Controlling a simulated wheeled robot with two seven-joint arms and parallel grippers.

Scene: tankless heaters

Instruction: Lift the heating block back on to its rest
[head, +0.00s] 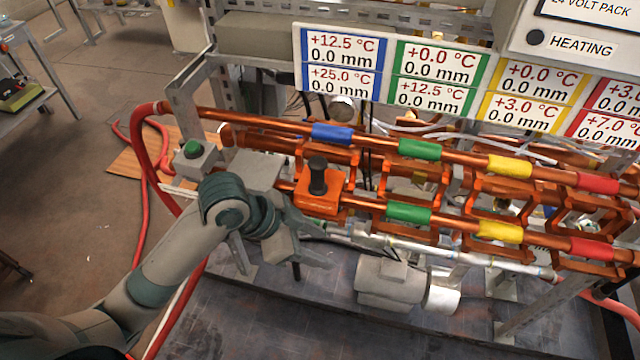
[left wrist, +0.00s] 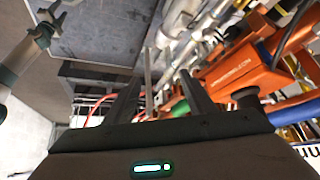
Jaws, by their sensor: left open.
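The heating block is an orange block (head: 318,190) with a black knob on top. It sits around the lower front copper pipe, left of the green sleeve. In the left wrist view the orange block (left wrist: 238,68) is on the right, with its dark knob close to one finger. My left gripper (head: 312,242) is open, below and in front of the block, and holds nothing. Its two fingers (left wrist: 158,98) point forward in the left wrist view. A grey plate (head: 257,170) lies just left of the block; I cannot tell if it is the rest. Part of my right arm (left wrist: 22,62) shows small at upper left there.
Copper pipes with coloured sleeves run across the orange frame. A grey motor (head: 390,281) sits below the pipes. Colour-edged display panels (head: 341,63) hang behind. Open floor lies at left.

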